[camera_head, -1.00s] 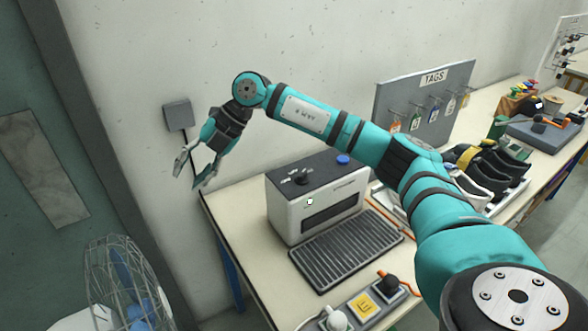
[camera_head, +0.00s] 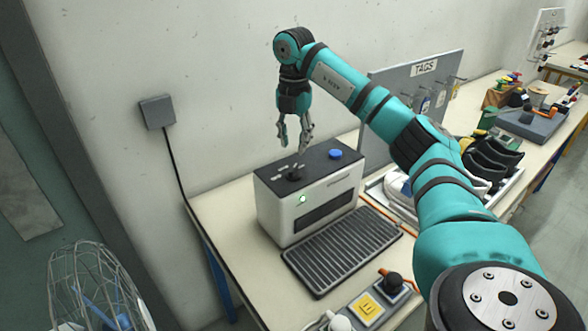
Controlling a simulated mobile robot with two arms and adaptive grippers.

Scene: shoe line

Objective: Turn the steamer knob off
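The steamer (camera_head: 272,212) is a white box with a dark top, standing on the bench near the wall. Its black knob (camera_head: 293,174) sits on the top, towards the left, with pale marks around it. A small green light (camera_head: 303,199) glows on its front. My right gripper (camera_head: 293,150) hangs fingers down just above and behind the knob, with its two fingers apart and nothing between them. I cannot tell whether a fingertip touches the steamer top. My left gripper is not in view.
A blue button (camera_head: 335,154) is on the steamer top, right of the knob. A ribbed dark mat (camera_head: 342,250) lies in front. The tag board (camera_head: 420,85) and a shoe tray (camera_head: 505,186) stand to the right. A wire fan (camera_head: 95,285) is at lower left.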

